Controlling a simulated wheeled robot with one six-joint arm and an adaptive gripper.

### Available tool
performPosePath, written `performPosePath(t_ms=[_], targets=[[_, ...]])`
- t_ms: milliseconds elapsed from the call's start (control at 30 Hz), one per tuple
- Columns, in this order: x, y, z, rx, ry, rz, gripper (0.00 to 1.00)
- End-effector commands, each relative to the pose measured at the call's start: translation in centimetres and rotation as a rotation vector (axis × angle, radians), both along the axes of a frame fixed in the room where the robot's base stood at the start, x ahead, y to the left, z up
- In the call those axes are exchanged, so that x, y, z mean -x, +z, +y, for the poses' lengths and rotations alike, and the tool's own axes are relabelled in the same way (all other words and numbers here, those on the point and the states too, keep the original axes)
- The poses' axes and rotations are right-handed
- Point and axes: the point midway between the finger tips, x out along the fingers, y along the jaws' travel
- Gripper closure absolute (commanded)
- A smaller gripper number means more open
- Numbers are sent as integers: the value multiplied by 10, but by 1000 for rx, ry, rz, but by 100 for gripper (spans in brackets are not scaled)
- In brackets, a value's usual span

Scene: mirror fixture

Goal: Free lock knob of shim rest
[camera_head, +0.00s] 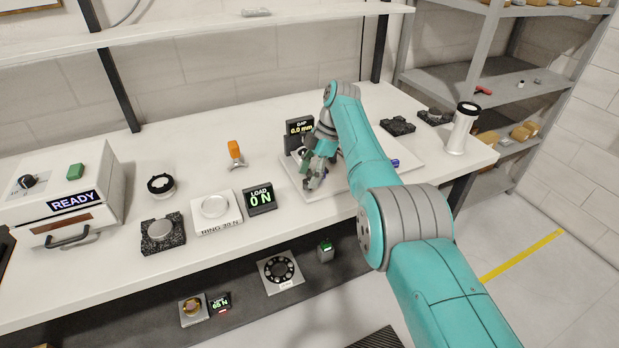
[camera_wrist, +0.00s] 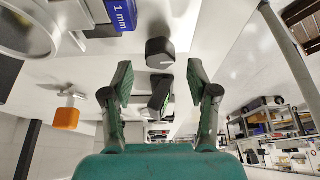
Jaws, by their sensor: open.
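I cannot tell which is the lock knob, nor whether either finger touches anything. A blue shim marked 1 mm (camera_wrist: 122,14) is at the top, beside a round ringed part (camera_wrist: 25,32). My arm hides part of the fixture.
An orange-handled tool (camera_head: 235,152) stands on the bench to the left. A load display (camera_head: 260,198) reads 0 N, near a box (camera_head: 68,185) marked READY. A white cylinder (camera_head: 462,130) stands at the right end. The bench between orange tool and fixture plate is clear.

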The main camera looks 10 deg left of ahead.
Motion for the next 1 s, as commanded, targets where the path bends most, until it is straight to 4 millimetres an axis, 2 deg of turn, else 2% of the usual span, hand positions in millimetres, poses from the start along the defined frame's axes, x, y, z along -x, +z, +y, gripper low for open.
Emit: performPosePath(t_ms=[200,433,600,1000], targets=[[-1,41,0,-2,0,-4,41],[0,73,0,-1,1,-1,41],[0,82,0,0,0,0,41],[0,83,0,0,1,0,41]])
